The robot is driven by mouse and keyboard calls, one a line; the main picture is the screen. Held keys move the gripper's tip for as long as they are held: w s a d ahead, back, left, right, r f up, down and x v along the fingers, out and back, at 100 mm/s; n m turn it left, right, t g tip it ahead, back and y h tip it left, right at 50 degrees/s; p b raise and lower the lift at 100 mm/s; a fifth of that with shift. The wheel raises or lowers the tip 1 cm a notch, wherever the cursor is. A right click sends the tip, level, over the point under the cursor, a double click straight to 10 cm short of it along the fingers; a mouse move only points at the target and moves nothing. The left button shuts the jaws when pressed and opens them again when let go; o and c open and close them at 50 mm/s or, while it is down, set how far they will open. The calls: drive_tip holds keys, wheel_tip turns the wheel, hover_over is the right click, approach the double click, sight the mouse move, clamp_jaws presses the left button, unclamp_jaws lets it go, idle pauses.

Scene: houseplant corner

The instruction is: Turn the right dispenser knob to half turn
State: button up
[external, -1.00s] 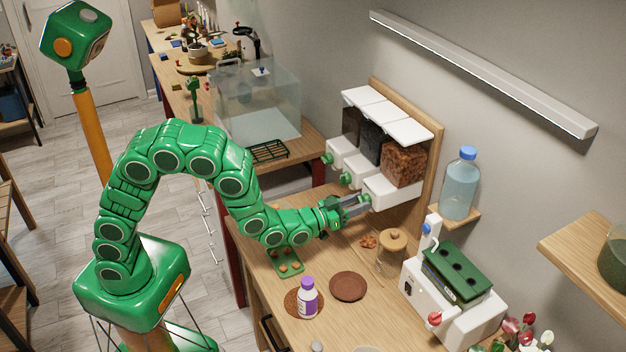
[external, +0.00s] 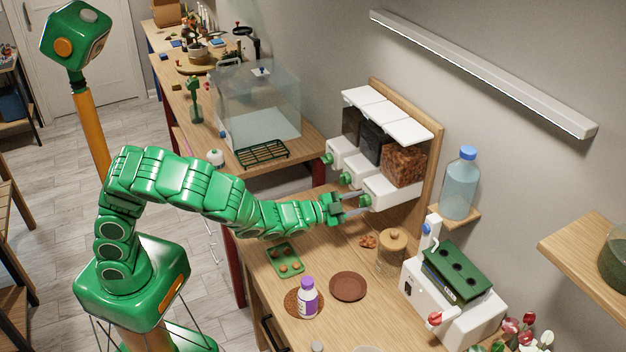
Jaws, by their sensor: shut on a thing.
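The dispenser is a row of three white units on a wooden back panel (external: 432,190), with dark and brown fill in clear bins. Green knobs show on the left unit (external: 327,159) and the middle unit (external: 346,179). The right dispenser (external: 392,191) holds brown chunky fill (external: 404,165). My gripper (external: 364,205) is at the front of the right unit, its two grey fingers reaching to its face. The knob's angle cannot be seen.
Below are a glass jar with a wooden lid (external: 392,250), a brown saucer (external: 348,286), a purple-capped bottle (external: 307,297) and a green tray (external: 285,260). A white machine (external: 450,300) and a blue-capped bottle (external: 460,185) stand to the right.

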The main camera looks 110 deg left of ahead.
drive_tip(key=shift+r+m, duration=0.2)
drive_tip(key=shift+m, duration=0.6)
drive_tip(key=o, duration=1)
drive_tip(key=shift+o, duration=0.2)
drive_tip(key=shift+f, duration=0.1)
drive_tip(key=shift+s+d, duration=0.1)
wheel_tip(320, 180, up, 7)
drive_tip(key=s+d, duration=0.1)
drive_tip(key=s, duration=0.1)
drive_tip(key=shift+d, duration=0.3)
